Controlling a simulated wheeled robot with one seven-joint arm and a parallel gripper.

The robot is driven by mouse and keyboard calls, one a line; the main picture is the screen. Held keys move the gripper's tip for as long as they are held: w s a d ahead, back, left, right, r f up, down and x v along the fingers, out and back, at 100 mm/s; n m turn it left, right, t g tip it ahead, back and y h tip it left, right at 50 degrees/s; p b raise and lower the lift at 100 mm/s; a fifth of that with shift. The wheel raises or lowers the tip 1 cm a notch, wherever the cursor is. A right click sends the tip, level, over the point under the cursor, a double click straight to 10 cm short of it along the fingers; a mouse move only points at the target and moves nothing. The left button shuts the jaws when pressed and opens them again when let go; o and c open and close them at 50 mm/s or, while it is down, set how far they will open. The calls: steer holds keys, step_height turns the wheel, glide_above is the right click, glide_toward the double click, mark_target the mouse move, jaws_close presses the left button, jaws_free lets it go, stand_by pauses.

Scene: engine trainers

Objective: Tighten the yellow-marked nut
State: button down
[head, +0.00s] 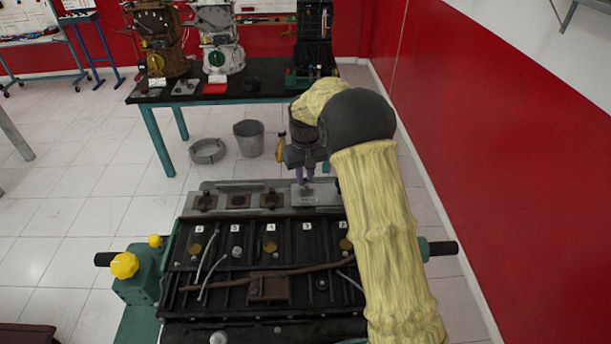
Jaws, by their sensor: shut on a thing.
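My gripper (305,177) points down at the right part of the grey ledge (222,187) along the far side of the engine block.
The black engine block (262,240) with numbered labels fills the front. A yellow knob (124,265) stands at its left. Behind are a workbench (225,99) with engine trainers, a grey bucket (249,138) and a yellow bottle (281,147). A red wall (490,150) is on the right.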

steer(key=m, duration=0.6)
steer(key=m+p, duration=0.1)
steer(key=m, duration=0.5)
steer(key=shift+r+m, duration=0.1)
steer(key=shift+m, duration=0.2)
steer(key=m+p, duration=0.1)
steer(key=m, duration=0.3)
steer(key=shift+m, duration=0.3)
steer(key=m+p, duration=0.1)
steer(key=m, duration=0.3)
steer(key=shift+w, duration=0.1)
steer(key=shift+m, duration=0.4)
steer(key=c, duration=1.3)
jaws_free()
steer(key=shift+c, duration=0.2)
